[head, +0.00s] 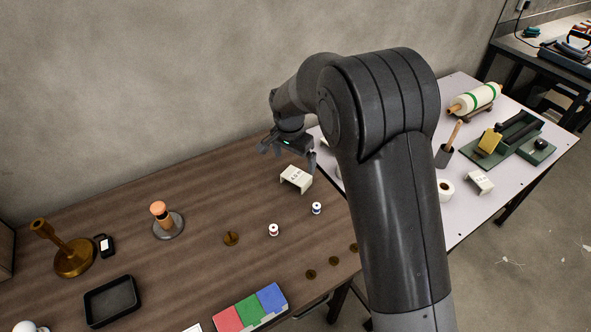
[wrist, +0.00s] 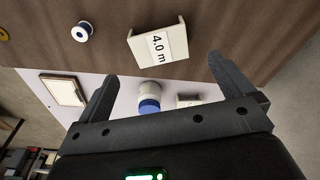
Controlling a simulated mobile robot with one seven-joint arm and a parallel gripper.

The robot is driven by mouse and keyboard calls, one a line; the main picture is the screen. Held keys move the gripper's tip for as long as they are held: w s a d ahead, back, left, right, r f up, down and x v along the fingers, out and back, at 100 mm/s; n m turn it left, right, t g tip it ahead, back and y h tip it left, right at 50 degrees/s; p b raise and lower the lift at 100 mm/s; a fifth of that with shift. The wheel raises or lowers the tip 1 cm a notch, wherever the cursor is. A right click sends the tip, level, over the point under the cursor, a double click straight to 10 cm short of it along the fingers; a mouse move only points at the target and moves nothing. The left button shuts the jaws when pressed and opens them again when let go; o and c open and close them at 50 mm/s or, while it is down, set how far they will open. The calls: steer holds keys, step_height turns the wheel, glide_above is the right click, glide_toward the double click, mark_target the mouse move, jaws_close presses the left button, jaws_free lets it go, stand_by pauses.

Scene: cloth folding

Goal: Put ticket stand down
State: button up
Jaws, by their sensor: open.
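The ticket stand (head: 296,179) is a small cream bent stand with a printed label. It sits on the brown wooden table near its right end. In the wrist view the ticket stand (wrist: 158,44) shows its label reading "4.0 m", and it lies beyond the fingertips. My gripper (head: 288,152) is above and just behind the stand in the head view. In the wrist view my gripper (wrist: 161,75) has its fingers wide apart with nothing held between them, clear of the stand.
Two small spools, one (head: 273,230) and another (head: 316,208), stand in front of the stand, with brass discs (head: 231,239) nearby. A white table (head: 457,217) adjoins at right, holding another cream stand (head: 480,182) and a tape roll (head: 446,189). A blue-and-white container (wrist: 150,98) shows below the stand in the wrist view.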

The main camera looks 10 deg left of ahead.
steer(key=s+d+r+n+t, duration=0.1)
steer(key=s+d+r, duration=0.3)
steer(key=d+r, duration=0.25)
steer(key=s+d+r+y, duration=0.1)
steer(key=s+d+r, duration=0.2)
steer(key=d+r, duration=0.35)
steer(key=s+d+r+n+t, duration=0.1)
steer(key=s+d+r, duration=0.3)
steer(key=d+r, duration=0.25)
steer(key=s+d+n+t, duration=0.1)
steer(key=s+d, duration=0.5)
steer(key=s, duration=0.2)
steer(key=s+d+n+t, duration=0.1)
steer(key=s+d, duration=0.4)
steer(key=s, duration=0.4)
steer(key=shift+s+d+r, duration=0.2)
steer(key=shift+d+r, duration=0.1)
steer(key=shift+d, duration=0.05)
